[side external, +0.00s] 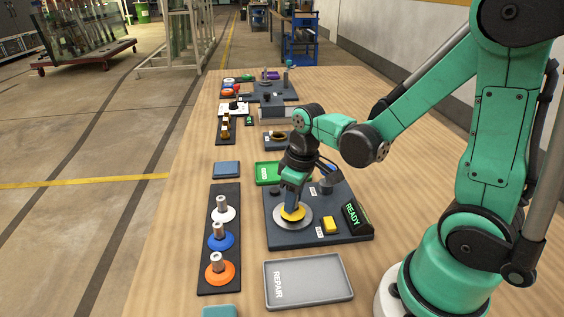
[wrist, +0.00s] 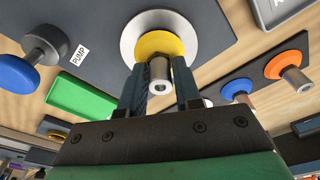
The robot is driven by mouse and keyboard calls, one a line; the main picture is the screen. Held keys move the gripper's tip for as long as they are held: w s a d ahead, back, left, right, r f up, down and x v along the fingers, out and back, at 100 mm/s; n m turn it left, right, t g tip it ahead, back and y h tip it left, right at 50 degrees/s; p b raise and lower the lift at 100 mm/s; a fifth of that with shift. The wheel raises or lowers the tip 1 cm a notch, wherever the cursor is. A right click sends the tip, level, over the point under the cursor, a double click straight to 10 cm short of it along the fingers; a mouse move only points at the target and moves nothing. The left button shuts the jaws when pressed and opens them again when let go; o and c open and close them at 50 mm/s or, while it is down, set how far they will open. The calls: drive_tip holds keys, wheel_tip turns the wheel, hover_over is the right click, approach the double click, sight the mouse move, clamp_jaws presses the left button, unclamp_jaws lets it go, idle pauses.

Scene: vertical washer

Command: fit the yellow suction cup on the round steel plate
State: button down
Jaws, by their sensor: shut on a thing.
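The yellow suction cup (side external: 292,212) is a flat yellow disc with a short steel stem. My gripper (side external: 293,190) points down and is shut on its stem. The round steel plate (side external: 293,227) lies on a dark station board, and the cup is over its middle. In the wrist view the yellow cup (wrist: 160,44) lies across the plate (wrist: 130,37), whose rim shows around it. My gripper's fingers (wrist: 160,87) stand around the stem. I cannot tell whether the cup touches the plate or hovers just above it.
White (side external: 223,213), blue (side external: 221,241) and orange (side external: 220,272) cups stand on a dark rack at left. A yellow block (side external: 330,226) and a READY display (side external: 355,217) sit right of the plate. A grey REPAIR tray (side external: 335,282) is in front, a green tray (side external: 266,172) behind.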

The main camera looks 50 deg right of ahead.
drive_tip(key=shift+f, duration=0.25)
drive_tip(key=shift+c, duration=0.7)
unclamp_jaws()
drive_tip(key=shift+r, duration=3.55)
drive_tip(key=shift+s+a+r+m+t, duration=0.2)
drive_tip(key=shift+a+r+m+t, duration=0.25)
drive_tip(key=shift+a+t, duration=0.4)
drive_tip(key=shift+s+a+r+m+t, duration=0.15)
drive_tip(key=shift+a+r+m+t, duration=0.3)
drive_tip(key=shift+t, duration=0.65)
drive_tip(key=shift+s+a+r+m+t, duration=0.25)
drive_tip(key=shift+a+r+t, duration=0.3)
drive_tip(key=shift+a+t, duration=0.35)
